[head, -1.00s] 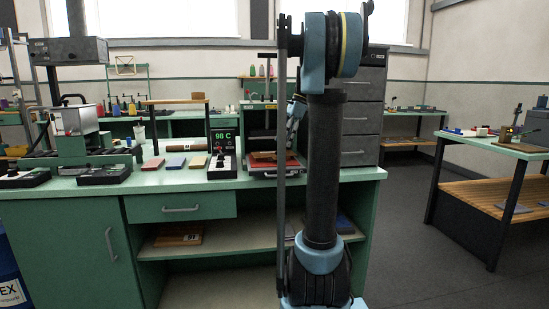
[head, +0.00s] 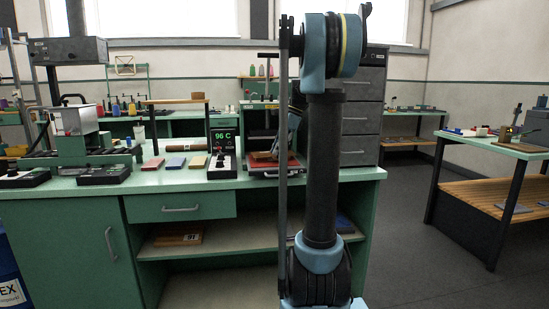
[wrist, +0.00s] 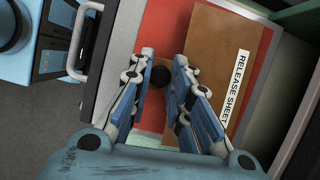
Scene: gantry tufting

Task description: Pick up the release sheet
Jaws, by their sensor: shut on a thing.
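The release sheet (wrist: 219,55) is a flat brown board with a white label strip in the wrist view. It lies over a red pad (wrist: 152,35), and a round black knob (wrist: 160,77) shows at its left edge. My gripper (wrist: 163,62) has its two fingers on either side of that knob, shut on the release sheet by it; the exact contact is partly hidden. In the head view, the brown sheet (head: 262,156) sits at the heat press, looking slightly tilted, and my arm partly covers it and the gripper.
The display box (head: 223,150) reads 96 C left of the press. Red, blue and yellow blocks (head: 175,163) and a brown roll (head: 198,147) lie on the green bench (head: 90,186). A dark drawer cabinet (head: 362,110) stands right of the press.

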